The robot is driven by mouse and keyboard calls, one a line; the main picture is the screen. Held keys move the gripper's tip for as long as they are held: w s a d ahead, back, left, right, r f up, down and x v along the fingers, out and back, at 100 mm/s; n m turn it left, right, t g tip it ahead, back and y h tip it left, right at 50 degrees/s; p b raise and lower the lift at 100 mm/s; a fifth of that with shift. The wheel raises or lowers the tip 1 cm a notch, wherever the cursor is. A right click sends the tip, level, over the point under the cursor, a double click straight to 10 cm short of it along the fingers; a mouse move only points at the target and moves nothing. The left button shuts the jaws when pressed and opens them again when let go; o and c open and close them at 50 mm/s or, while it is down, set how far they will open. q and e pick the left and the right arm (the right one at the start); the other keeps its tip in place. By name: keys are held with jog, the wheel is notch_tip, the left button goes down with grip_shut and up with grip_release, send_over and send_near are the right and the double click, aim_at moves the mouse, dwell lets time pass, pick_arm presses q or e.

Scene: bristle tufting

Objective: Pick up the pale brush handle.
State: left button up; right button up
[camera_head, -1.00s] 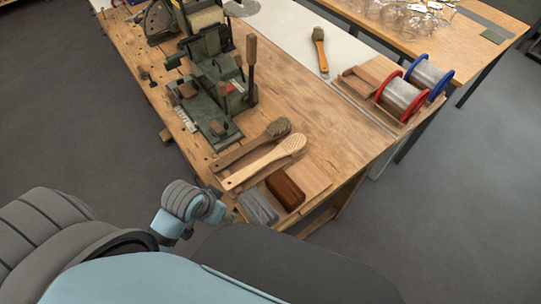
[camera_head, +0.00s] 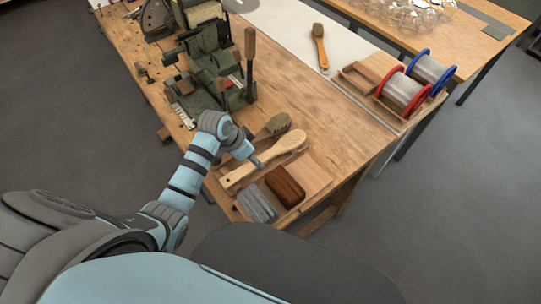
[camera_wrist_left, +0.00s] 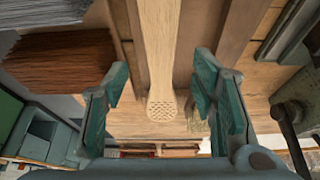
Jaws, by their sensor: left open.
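The pale brush handle (camera_head: 281,147) lies on the workbench, slanting from lower left to upper right. Its perforated head is at the upper right end. My left gripper (camera_head: 257,165) is just over its middle part. In the left wrist view the pale handle (camera_wrist_left: 159,50) runs between the two open fingers of my left gripper (camera_wrist_left: 165,95), with the dotted head end between them. I see no contact with the fingers. A darker brush (camera_head: 275,124) lies beside the pale handle, partly hidden by my arm. My right gripper is not in view.
A grey bristle block (camera_head: 257,206) and a brown one (camera_head: 285,187) lie close in front of the pale handle. A green machine (camera_head: 205,75) stands behind left. Red and blue spools (camera_head: 404,93) stand at the right. The bench middle (camera_head: 310,95) is clear.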

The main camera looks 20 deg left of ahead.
aim_at(266, 155)
pick_arm(q)
jog(key=x, duration=0.3)
jog(key=shift+f+b, duration=0.3)
jog(key=shift+b, duration=0.05)
jog(key=shift+r, duration=0.1)
grip_shut()
jog(key=shift+r, duration=0.1)
